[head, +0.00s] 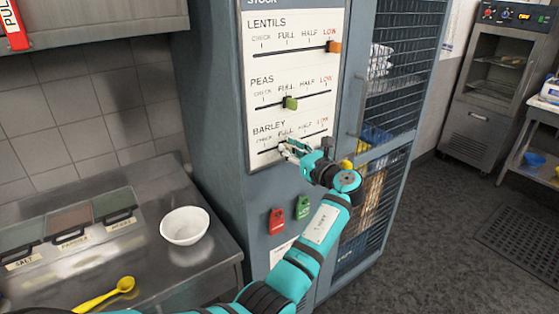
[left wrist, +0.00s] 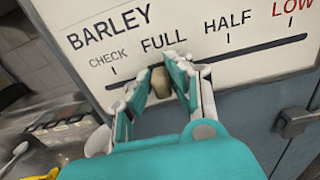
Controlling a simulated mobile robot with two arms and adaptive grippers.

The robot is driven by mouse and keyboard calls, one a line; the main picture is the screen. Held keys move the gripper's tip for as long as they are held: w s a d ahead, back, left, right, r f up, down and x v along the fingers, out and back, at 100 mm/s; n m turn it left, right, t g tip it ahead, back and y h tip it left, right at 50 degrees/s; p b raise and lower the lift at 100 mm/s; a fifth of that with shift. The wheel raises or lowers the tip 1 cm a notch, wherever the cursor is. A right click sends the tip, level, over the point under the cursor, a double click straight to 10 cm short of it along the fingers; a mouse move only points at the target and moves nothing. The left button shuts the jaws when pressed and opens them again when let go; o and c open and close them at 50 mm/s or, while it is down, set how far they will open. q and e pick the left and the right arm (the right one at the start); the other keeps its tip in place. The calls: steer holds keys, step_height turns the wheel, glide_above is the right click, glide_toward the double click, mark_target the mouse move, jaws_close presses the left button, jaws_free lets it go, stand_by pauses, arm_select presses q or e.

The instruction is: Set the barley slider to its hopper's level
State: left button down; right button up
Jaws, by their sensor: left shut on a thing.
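The stock board (head: 330,68) on the cabinet has three sliders. The barley slider (left wrist: 160,83) is a tan knob on the lowest track, just below the word FULL in the left wrist view. My left gripper (head: 289,149) has its fingers on both sides of this knob and is shut on it. The fingers hide most of the knob in the head view. The lentils slider (head: 334,47) is orange and stands at LOW. The peas slider (head: 290,103) is green and stands near FULL. I cannot make out a barley hopper or its level. My right gripper is not in view.
The steel counter at left holds a white bowl (head: 185,225), a yellow spoon (head: 105,294) and labelled bins. The floor at right is largely open.

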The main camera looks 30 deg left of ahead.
arm_select(q)
steer(key=shift+w+d, duration=0.2)
steer(key=shift+w, duration=0.35)
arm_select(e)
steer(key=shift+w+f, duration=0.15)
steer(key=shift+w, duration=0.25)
arm_select(q)
steer(key=c, duration=1.3)
jaws_free()
steer(key=shift+c, duration=0.2)
steer(key=shift+o, duration=0.5)
steer(key=shift+w, duration=0.1)
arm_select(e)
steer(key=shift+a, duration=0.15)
arm_select(q)
steer(key=shift+d, duration=0.1)
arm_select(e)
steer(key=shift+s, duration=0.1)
arm_select(q)
steer(key=v, duration=1.1)
steer(key=shift+s+d, duration=0.2)
steer(key=shift+d, duration=0.15)
steer(key=shift+f, duration=0.15)
